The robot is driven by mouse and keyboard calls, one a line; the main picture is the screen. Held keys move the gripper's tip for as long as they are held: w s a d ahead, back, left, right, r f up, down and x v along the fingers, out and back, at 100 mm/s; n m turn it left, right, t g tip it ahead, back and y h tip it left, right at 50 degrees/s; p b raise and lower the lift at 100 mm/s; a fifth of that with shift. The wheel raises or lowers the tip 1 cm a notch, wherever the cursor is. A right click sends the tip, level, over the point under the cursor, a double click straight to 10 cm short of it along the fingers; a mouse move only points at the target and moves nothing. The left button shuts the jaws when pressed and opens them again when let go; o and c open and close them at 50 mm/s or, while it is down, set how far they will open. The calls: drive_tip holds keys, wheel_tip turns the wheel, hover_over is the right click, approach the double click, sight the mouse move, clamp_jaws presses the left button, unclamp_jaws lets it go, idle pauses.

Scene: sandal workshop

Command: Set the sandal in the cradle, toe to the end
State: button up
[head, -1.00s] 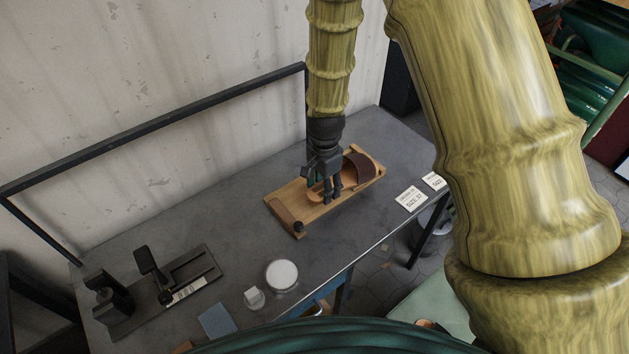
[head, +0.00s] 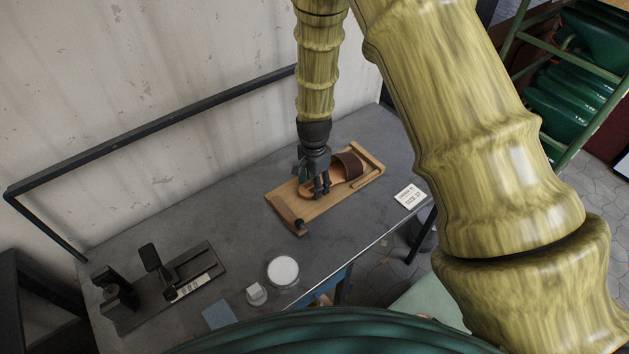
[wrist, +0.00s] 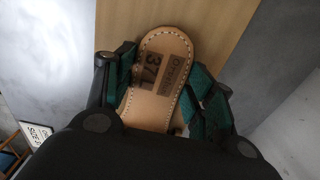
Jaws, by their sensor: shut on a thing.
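The sandal (head: 349,166), a tan sole with a broad dark brown strap, is over the wooden cradle (head: 288,208). Its strap end points to the cradle's right end rail (head: 366,155), with a small gap showing between them. My gripper (head: 321,188) is shut on the sandal's heel part from above. In the wrist view the rounded heel (wrist: 165,45), stitched and stamped 37, lies between the green finger pads, with the cradle's wood (wrist: 115,25) behind it. The toe is out of the wrist view. I cannot tell whether the sole touches the cradle.
A size card (head: 410,196) lies right of the cradle. A black fixture (head: 165,285) stands at the table's left end. A round white-topped jar (head: 283,271), a small white block (head: 256,293) and a blue square (head: 218,315) lie near the front edge. Bare grey table surrounds the cradle.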

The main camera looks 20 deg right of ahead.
drive_tip(key=o, duration=1.2)
drive_tip(key=shift+r, duration=0.1)
drive_tip(key=shift+r+b, duration=1.15)
drive_tip(key=shift+r, duration=4.8)
